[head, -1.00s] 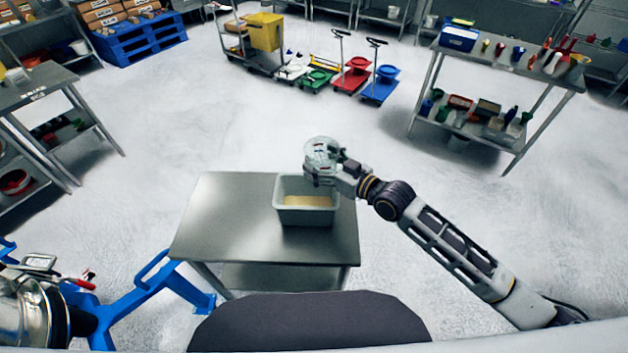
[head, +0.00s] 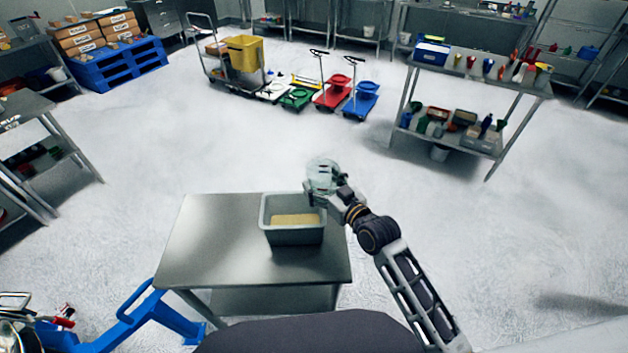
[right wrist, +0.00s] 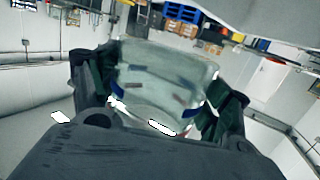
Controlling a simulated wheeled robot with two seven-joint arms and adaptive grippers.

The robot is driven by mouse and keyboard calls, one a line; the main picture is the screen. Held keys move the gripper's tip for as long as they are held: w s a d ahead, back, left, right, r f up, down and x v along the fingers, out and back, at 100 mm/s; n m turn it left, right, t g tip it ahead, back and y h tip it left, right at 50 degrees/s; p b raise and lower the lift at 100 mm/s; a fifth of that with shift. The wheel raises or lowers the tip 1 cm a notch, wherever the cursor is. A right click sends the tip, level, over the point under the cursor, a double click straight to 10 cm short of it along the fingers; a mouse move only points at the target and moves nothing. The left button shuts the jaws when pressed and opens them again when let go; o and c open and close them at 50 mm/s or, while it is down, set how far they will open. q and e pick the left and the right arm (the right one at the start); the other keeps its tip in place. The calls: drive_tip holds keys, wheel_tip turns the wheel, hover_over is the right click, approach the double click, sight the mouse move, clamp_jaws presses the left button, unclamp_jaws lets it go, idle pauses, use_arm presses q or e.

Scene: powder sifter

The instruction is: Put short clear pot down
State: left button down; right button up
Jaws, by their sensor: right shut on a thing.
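The short clear pot (head: 322,172) is held up in my right gripper (head: 322,190), above and beyond the far right edge of the steel table (head: 200,240). In the right wrist view the clear pot (right wrist: 165,85) sits between the two dark fingers of my right gripper (right wrist: 160,100), which are shut on it. The pot is see-through, and I cannot tell whether anything is in it. My left gripper is not in view.
A grey bin (head: 292,236) with tan powder (head: 296,220) stands on the table, just left of my right gripper. The table's left part is bare. A blue frame (head: 140,318) stands at the table's front left. A shelf table (head: 470,75) with bottles stands at the back right.

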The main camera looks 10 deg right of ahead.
drive_tip(key=s+d+f+m+t+h, duration=0.1)
drive_tip(key=s+d+f+m+h, duration=0.4)
drive_tip(key=d+f, duration=0.6)
drive_tip(key=shift+s+d+f+t+h, duration=0.25)
drive_tip(key=shift+s+d+t+h, duration=0.05)
drive_tip(key=shift+s+d+h, duration=0.75)
